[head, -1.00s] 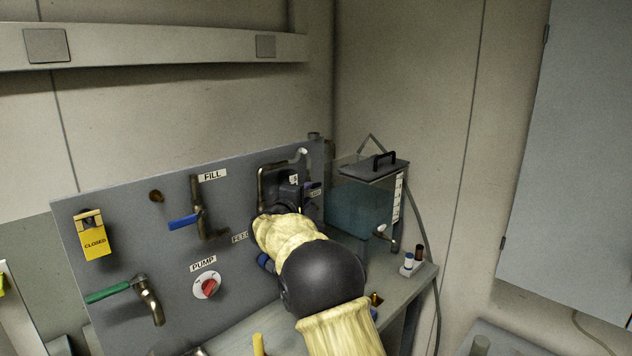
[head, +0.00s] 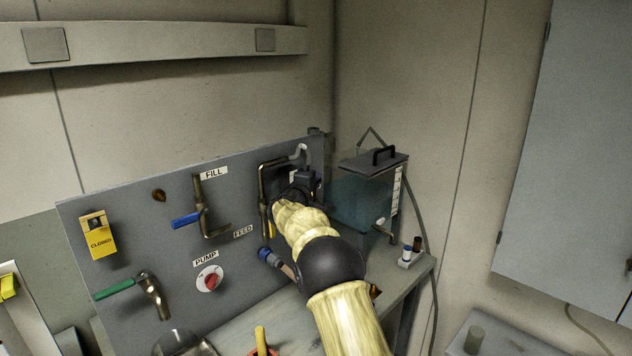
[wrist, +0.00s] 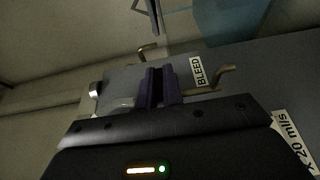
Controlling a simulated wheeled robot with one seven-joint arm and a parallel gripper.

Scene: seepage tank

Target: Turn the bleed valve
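The BLEED label (wrist: 197,70) shows in the wrist view beside a bent brass pipe (wrist: 226,78) on the grey panel. My gripper (wrist: 159,86) is just left of the label, with its two dark fingers close together and a narrow gap between them. I cannot tell whether anything is held in the gap. The bleed valve's handle is not clearly visible; the fingers may hide it. In the head view my gripper (head: 292,192) is at the panel's right end, by the upright brass pipe (head: 264,190), mostly hidden by my own wrist.
The grey panel (head: 130,215) also carries a blue FILL lever (head: 186,220), a red PUMP knob (head: 211,281), a green-handled tap (head: 135,287) and a yellow CLOSED tag (head: 100,240).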

